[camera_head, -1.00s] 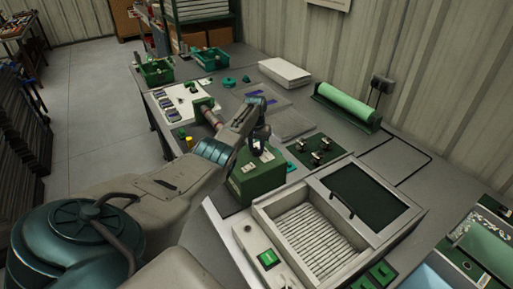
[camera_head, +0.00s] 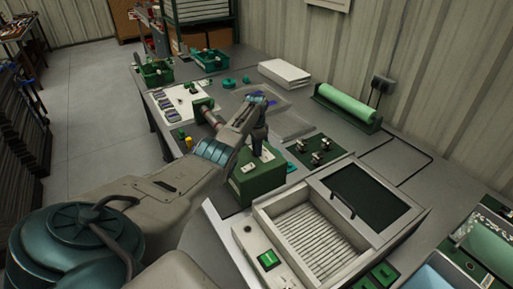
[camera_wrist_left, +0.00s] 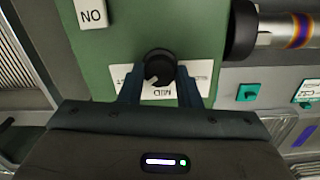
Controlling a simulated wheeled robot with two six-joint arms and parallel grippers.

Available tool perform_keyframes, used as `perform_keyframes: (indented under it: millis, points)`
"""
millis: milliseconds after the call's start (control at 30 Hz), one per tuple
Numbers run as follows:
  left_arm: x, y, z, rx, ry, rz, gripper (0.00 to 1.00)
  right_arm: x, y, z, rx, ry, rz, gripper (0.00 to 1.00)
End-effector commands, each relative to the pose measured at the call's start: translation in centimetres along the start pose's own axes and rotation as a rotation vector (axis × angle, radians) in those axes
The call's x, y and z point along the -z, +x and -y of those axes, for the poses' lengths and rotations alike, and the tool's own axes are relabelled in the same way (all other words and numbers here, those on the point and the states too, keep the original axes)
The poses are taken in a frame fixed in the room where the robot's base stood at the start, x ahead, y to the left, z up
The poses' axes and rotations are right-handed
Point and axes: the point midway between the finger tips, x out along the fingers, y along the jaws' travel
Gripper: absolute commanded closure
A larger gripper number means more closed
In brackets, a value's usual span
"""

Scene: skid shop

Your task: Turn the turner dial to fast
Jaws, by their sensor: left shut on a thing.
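The turner is a green box (camera_head: 258,180) on the bench, and its dial is mostly hidden by my arm in the head view. In the left wrist view the black round dial (camera_wrist_left: 160,68) sits on the green face, with a white mark pointing to the lower left. A white label (camera_wrist_left: 160,92) under it reads MID upside down; its side words are partly covered by my fingers. My left gripper (camera_head: 258,146) points down at the box; in the wrist view its fingers (camera_wrist_left: 159,86) are shut on the dial from both sides. My right gripper is out of view.
A white switch marked NO (camera_wrist_left: 92,13) is on the same face. A metal rod (camera_head: 208,115) extends from the box's far side. A slatted tray (camera_head: 315,240) with an open dark lid stands in front. Small green parts and a green roll (camera_head: 347,106) lie behind.

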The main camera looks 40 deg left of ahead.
Motion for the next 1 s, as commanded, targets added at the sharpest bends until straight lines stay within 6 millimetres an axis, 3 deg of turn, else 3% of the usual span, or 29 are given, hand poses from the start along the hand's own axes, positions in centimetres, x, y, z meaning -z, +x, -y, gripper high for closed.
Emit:
perform_keyframes:
  millis: [300,800,833,933,1000]
  points:
    - [0.12,-0.24,0.11,0.004,0.103,-0.002,0.92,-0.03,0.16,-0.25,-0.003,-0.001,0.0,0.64]
    - [0.13,-0.27,0.12,0.004,0.12,-0.001,0.92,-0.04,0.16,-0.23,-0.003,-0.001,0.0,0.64]
    - [0.13,-0.27,0.12,0.004,0.12,-0.001,0.66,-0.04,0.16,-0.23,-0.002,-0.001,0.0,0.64]
    - [0.11,-0.23,0.1,0.003,0.119,-0.001,0.48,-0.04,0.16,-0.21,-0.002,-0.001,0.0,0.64]
    - [0.09,-0.18,0.07,0.003,0.119,0.0,0.48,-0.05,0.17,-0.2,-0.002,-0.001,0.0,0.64]
